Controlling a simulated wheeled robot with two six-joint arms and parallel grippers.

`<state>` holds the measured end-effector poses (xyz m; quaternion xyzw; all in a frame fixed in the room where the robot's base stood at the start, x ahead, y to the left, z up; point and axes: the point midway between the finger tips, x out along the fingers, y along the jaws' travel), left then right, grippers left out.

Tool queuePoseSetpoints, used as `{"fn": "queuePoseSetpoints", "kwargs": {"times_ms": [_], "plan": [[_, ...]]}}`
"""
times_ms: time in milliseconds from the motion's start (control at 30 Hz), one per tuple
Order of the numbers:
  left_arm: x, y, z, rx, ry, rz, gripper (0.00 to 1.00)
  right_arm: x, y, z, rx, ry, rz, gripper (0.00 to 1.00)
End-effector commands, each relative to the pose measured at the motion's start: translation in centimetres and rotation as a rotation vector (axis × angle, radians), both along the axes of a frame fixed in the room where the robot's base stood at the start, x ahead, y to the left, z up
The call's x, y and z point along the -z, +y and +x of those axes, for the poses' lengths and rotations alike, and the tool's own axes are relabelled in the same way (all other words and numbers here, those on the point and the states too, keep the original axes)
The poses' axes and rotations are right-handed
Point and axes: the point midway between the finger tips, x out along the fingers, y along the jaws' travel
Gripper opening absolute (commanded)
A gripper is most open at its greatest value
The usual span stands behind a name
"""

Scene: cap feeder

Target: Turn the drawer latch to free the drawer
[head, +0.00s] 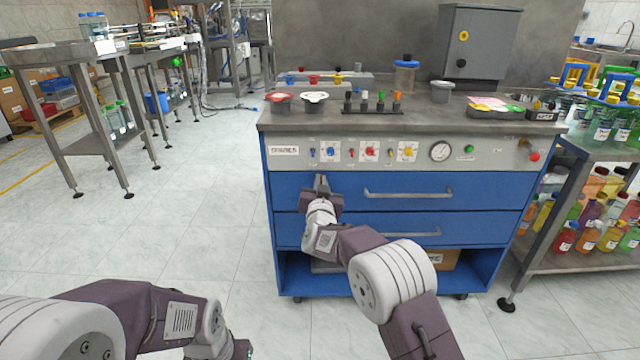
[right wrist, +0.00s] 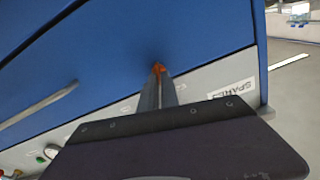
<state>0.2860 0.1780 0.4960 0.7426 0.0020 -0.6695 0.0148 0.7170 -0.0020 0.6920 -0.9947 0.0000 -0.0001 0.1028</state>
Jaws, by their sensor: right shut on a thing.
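The blue top drawer (head: 480,188) sits flush in the cabinet, with a long grey bar handle (head: 408,193). My right gripper (head: 321,182) is at the upper left of this drawer front, left of the handle. In the right wrist view its two fingers (right wrist: 158,82) are close together on a small orange latch (right wrist: 158,68) against the blue front. Most of the latch is hidden between the fingers, and the head view does not show it. My left arm is low at the left, and its gripper (head: 240,350) is only partly in view, away from the cabinet.
A control panel (head: 335,152) with knobs, a gauge and a SPARES label runs above the drawer. A second drawer (head: 480,225) and an open shelf lie below. A bottle rack (head: 560,255) stands right.

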Motion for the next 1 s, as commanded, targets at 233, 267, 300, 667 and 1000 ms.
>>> {"fn": "queuePoseSetpoints", "kwargs": {"times_ms": [233, 267, 300, 667, 1000], "plan": [[0.8, 0.0, 0.0, 0.0, 0.0, 0.0, 0.36, 0.3, -0.2, 0.0, 0.0, 0.001, 0.231, 0.0], [1.0, 0.0, 0.0, 0.0, 0.0, 0.0, 0.36, 0.3, -0.2, 0.0, 0.0, 0.001, 0.26, 0.0], [1.1, 0.0, 0.0, 0.0, 0.0, 0.0, 0.36, 0.3, -0.3, 0.0, 0.0, 0.001, 0.298, 0.0], [3.0, 0.0, 0.0, 0.0, 0.0, 0.0, 0.36, 0.6, -0.5, 0.0, 0.0, 0.0, 0.64, 0.0], [5.2, 0.0, 0.0, 0.0, 0.0, 0.0, 0.36, 0.9, -0.7, 0.0, 0.0, -0.001, 0.959, 0.0]]}}
